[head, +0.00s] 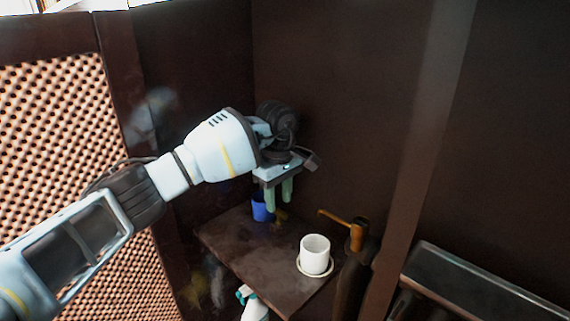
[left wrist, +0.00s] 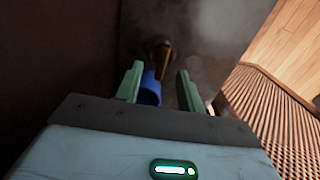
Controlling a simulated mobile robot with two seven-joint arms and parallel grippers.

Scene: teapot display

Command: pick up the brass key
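A small brass-coloured object (head: 281,214), probably the brass key, shows partly behind my left gripper's fingers at the back of the dark shelf. In the left wrist view a brass-coloured piece (left wrist: 162,48) lies ahead, beyond the fingertips; its exact shape is too dark to tell. My left gripper (head: 279,204) points down above the shelf, beside a blue cup (head: 261,211). In the left wrist view its green fingers (left wrist: 160,70) are apart, with the blue cup (left wrist: 150,90) partly seen between them, near the left finger. No held object shows. My right gripper is not in view.
The dark shelf (head: 235,240) stands in a corner between dark walls. A white cup (head: 315,252) sits on a saucer (head: 302,270) near its front right. A brass-brown handle (head: 343,219) stands right of it. A spray bottle (head: 254,307) is below the front edge. The shelf's middle is clear.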

